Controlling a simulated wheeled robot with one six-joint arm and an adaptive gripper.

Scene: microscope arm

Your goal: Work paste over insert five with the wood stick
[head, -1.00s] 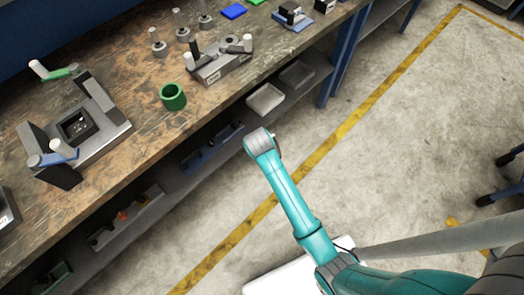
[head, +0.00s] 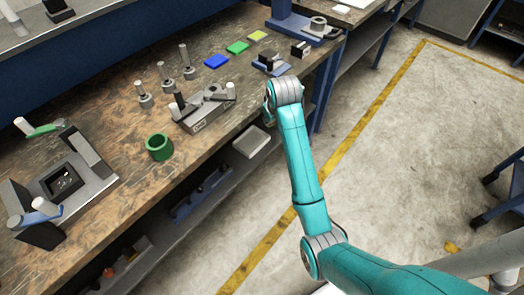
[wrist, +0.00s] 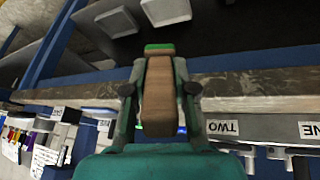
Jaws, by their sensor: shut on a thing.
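In the wrist view my gripper (wrist: 159,92) is shut on a flat brown wood stick (wrist: 157,98), its fingers on either side. A green patch shows at the stick's far end; I cannot tell whether it is paste. In the head view my arm hides most of the gripper, near the bench's front edge, and the stick cannot be made out. Labels reading TWO (wrist: 223,127) and ONE (wrist: 309,130) show upside down in the wrist view. I cannot pick out insert five or any paste on it.
The workbench (head: 112,215) holds a fixture with a dark square recess (head: 62,182), a green cup (head: 159,147), a grey clamp block (head: 205,112) and several upright posts. Blue (head: 216,61), green (head: 237,47) and yellow pads lie farther back. Open floor is right of the bench.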

